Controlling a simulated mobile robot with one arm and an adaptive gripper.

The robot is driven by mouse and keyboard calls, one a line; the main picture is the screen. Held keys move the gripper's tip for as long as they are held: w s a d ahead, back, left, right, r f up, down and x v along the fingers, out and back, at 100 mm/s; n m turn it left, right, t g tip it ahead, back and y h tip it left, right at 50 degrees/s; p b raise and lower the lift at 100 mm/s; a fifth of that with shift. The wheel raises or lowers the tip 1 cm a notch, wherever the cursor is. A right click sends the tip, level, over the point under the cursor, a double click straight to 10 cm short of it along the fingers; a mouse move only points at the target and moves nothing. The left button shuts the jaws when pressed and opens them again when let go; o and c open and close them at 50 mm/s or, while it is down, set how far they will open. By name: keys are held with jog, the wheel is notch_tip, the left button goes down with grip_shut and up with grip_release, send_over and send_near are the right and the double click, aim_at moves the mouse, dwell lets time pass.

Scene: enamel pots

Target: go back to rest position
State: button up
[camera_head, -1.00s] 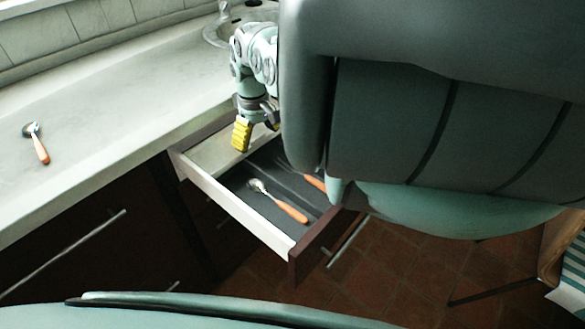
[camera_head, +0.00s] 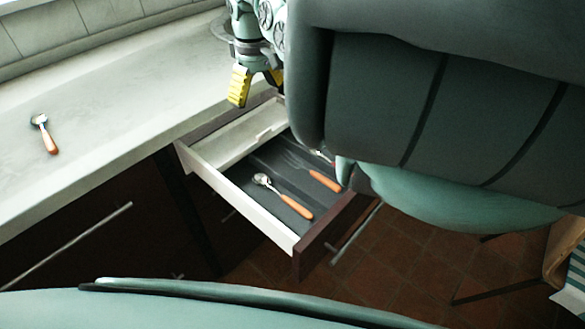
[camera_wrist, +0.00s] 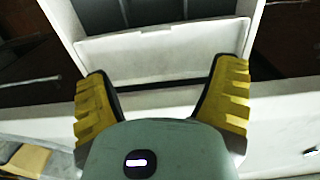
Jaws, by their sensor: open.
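My gripper (camera_head: 257,88) is above the back end of the open drawer, near the counter edge, in the head view. Its yellow-padded fingers are apart with nothing between them. In the wrist view my gripper (camera_wrist: 163,100) points at the drawer's pale back part, fingers spread. Part of my arm is hidden behind the large dark body part of mine at right.
The open drawer (camera_head: 238,199) holds a spoon (camera_head: 283,196) and a fork (camera_head: 322,178), both orange-handled, in its dark tray. Another orange-handled spoon (camera_head: 45,133) lies on the counter (camera_head: 110,115). A sink (camera_head: 222,27) is behind my gripper. A chair stands at far right.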

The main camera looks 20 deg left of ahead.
jog(key=shift+w+d+r, duration=0.3)
jog(key=shift+d+r, duration=0.05)
jog(key=shift+r, duration=0.15)
